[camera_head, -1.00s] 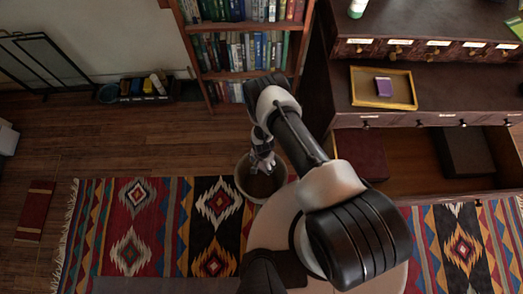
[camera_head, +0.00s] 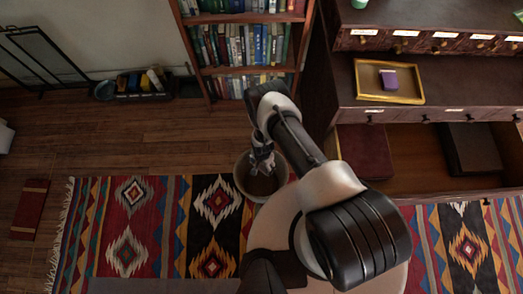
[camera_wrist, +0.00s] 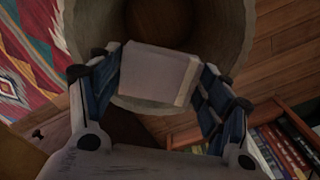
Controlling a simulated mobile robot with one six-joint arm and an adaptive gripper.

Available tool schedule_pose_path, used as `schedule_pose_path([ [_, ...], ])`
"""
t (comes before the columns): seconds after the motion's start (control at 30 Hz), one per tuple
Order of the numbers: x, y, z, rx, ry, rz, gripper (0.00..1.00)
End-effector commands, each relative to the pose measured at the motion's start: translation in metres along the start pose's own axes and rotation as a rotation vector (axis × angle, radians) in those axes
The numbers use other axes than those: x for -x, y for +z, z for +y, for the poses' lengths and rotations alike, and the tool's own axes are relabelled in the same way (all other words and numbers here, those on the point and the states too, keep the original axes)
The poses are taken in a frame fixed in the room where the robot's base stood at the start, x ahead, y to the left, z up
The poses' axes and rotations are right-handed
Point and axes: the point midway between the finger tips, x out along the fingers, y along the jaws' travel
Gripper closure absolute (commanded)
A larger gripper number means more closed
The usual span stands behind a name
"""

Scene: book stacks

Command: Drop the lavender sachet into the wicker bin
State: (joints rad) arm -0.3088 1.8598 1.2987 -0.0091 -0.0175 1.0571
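The wicker bin (camera_head: 242,186) stands on the floor at the rug's edge in the head view, its mouth facing up. Its pale wall also shows in the wrist view (camera_wrist: 240,25). My gripper (camera_head: 262,168) is above the bin's mouth, pointing down. In the wrist view, my gripper's fingers (camera_wrist: 160,85) are on either side of a pale, box-shaped thing, which I take to be the lavender sachet (camera_wrist: 157,72). The fingers appear to touch its sides, and it hangs over the bin's opening. The sachet cannot be made out in the head view.
A dark cabinet (camera_head: 335,75) with an open lower drawer stands at right. A gold-rimmed tray (camera_head: 390,98) holding a purple block (camera_head: 388,80) is on its ledge. A bookcase (camera_head: 198,70) is behind the bin. A patterned rug (camera_head: 150,225) and bare floor lie to the left.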

Motion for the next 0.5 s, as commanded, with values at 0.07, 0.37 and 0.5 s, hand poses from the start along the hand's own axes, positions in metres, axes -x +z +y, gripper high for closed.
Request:
schedule_pose_path([
  [0.07,0.0002,0.0,0.0,0.0,0.0,0.0,0.22],
  [0.37,0.0001,0.0001,0.0001,0.0,0.0,0.0,0.06],
  [0.5,0.0001,0.0,0.0001,0.0,0.0,0.0,0.06],
])
